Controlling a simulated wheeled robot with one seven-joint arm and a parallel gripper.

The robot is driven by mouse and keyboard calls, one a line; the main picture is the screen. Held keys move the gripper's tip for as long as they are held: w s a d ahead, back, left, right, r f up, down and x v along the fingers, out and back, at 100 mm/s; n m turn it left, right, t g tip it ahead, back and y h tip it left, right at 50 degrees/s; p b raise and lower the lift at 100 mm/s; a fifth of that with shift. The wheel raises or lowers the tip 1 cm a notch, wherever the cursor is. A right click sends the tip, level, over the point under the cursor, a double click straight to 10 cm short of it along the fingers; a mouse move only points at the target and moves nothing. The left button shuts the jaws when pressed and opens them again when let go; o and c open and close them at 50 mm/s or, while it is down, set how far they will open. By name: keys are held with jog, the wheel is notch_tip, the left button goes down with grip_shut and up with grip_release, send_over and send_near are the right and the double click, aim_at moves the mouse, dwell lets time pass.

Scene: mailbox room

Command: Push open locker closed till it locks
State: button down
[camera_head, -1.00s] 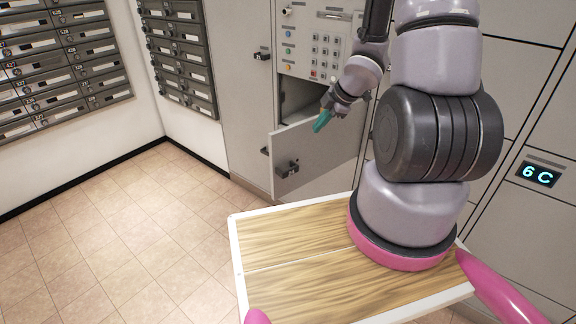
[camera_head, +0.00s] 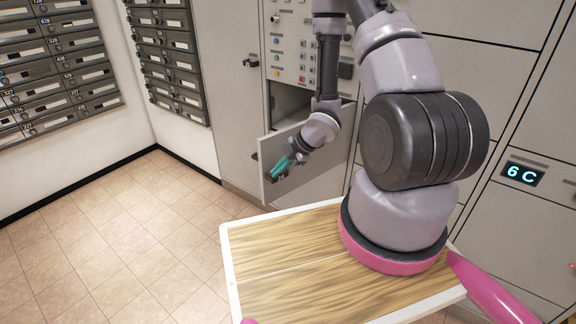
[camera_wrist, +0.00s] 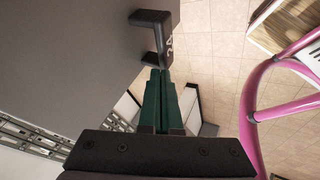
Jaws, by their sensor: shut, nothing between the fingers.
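The open locker door (camera_head: 308,172) is a grey panel swung out from the locker bank, below the keypad panel. Its dark opening (camera_head: 288,103) shows behind it. My gripper (camera_head: 279,168) has teal fingers and is in front of the door's outer part, close to the door's handle, which it largely hides in the head view. In the wrist view the fingers (camera_wrist: 160,78) are shut and empty. Their tips are at or very near the black handle (camera_wrist: 153,32) on the grey door face (camera_wrist: 75,55); I cannot tell whether they touch.
The keypad panel (camera_head: 292,62) is above the opening. Closed lockers stand at right, one with a 6C display (camera_head: 522,174). Dark mailboxes (camera_head: 55,65) hang on the left walls. The tiled floor (camera_head: 110,235) at left is clear. My wooden-topped base is below.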

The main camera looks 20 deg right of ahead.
jog(key=shift+w+a, duration=0.25)
jog(key=shift+w, duration=0.35)
jog(key=shift+w+a, duration=0.2)
jog(key=shift+w, duration=0.35)
